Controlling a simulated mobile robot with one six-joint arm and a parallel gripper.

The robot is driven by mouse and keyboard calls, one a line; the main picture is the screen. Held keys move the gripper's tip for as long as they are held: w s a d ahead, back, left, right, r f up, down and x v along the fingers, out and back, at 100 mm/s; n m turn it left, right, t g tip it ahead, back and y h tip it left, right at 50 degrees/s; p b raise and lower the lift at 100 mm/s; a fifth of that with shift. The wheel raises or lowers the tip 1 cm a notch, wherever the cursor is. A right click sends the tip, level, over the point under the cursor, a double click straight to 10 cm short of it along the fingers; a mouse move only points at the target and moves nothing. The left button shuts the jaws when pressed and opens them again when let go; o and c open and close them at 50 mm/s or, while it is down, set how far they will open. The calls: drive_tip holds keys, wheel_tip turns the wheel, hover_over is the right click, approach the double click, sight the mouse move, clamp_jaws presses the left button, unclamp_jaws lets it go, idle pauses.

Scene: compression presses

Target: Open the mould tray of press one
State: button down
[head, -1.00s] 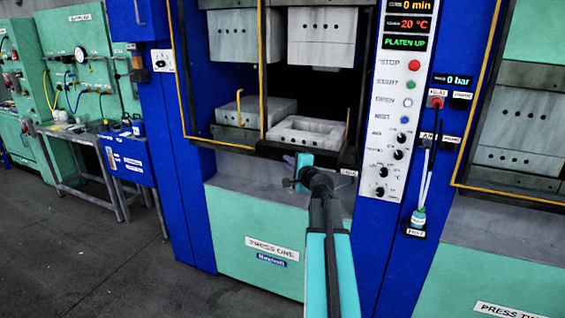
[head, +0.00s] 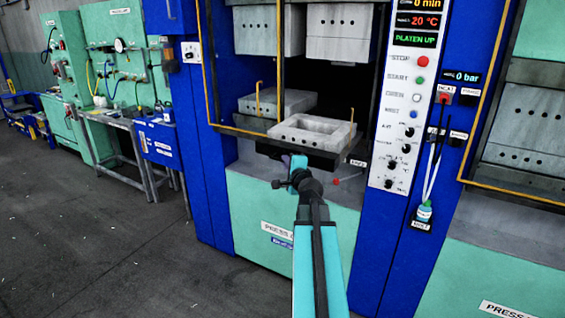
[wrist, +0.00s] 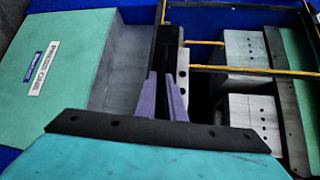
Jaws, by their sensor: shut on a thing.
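The mould tray of press one is a dark plate whose front edge (head: 318,158) stands out from the press opening. A grey hollowed mould block (head: 325,129) sits on it. My gripper (head: 297,162) is at the left part of the tray's front edge and is shut on it. In the wrist view my gripper (wrist: 170,88) has purple fingers closed at the dark bar of the tray (wrist: 164,52). The exact grip spot is partly hidden by my wrist in the head view. The press one label (head: 288,233) is on the green lower panel.
The upper platen blocks (head: 345,32) hang above, and the display reads PLATEN UP (head: 415,40). A yellow-edged guard frame (head: 209,85) borders the opening. The control panel (head: 404,125) stands to the right. A side bench (head: 120,118) is at left, with open floor before it.

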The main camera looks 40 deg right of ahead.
drive_tip(key=shift+a+f, duration=0.2)
drive_tip(key=shift+f, duration=0.05)
drive_tip(key=shift+w, duration=0.1)
drive_tip(key=c, duration=2)
unclamp_jaws()
drive_tip(key=shift+w, duration=0.1)
drive_tip(key=shift+o, duration=0.8)
drive_tip(key=shift+w+f, duration=0.1)
drive_tip(key=shift+r, duration=0.2)
